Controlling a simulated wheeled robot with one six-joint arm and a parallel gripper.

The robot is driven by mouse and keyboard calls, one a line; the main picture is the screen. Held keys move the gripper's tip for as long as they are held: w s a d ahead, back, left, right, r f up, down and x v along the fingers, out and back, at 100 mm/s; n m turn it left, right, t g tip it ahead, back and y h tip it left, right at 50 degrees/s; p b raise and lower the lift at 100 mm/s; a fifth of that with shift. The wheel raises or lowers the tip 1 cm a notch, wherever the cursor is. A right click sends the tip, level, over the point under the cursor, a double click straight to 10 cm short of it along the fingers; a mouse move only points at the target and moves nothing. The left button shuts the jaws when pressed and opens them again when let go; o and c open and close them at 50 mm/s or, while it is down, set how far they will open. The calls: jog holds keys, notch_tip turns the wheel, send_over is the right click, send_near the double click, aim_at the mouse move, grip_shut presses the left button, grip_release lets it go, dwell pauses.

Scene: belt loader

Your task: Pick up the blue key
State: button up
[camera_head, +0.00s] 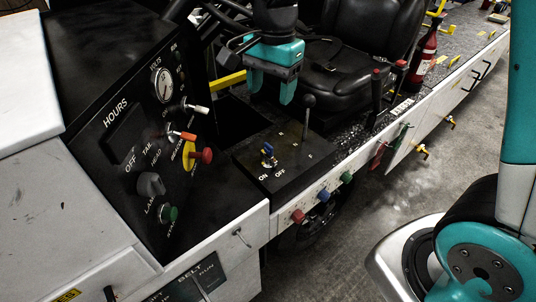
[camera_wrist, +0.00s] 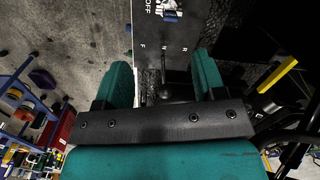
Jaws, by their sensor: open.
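The blue key (camera_head: 268,150) sits in a silver switch on the black panel (camera_head: 290,172), beside the ON and OFF labels. In the wrist view the blue key (camera_wrist: 170,15) shows at the top edge, partly cut off. My gripper (camera_head: 271,90) is open and empty, fingers pointing down, above and behind the key in the head view. In the wrist view my gripper (camera_wrist: 162,75) has its two teal fingers wide apart, with the shift lever seen between them. The key lies beyond the fingertips, not between them.
A shift lever with a round black knob (camera_head: 309,101) stands right of the key. The dash (camera_head: 150,130) with gauge, knobs and a red button rises at left. A black seat (camera_head: 365,60) is behind. Red, blue and green knobs (camera_head: 323,195) line the white side.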

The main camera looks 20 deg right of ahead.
aim_at(269, 145)
jog(key=w+f+m, duration=0.1)
jog(key=f, duration=0.3)
jog(key=w+f+m+p, duration=0.1)
jog(key=f, duration=0.4)
jog(key=w+d+f+m+p, duration=0.1)
jog(key=f, duration=0.3)
jog(key=shift+f+h, duration=0.3)
jog(key=shift+f, duration=0.1)
jog(key=shift+w+f+p, duration=0.2)
jog(key=shift+f+p, duration=0.75)
jog(key=shift+f, duration=1.8)
jog(key=shift+c, duration=0.2)
jog(key=c, duration=1)
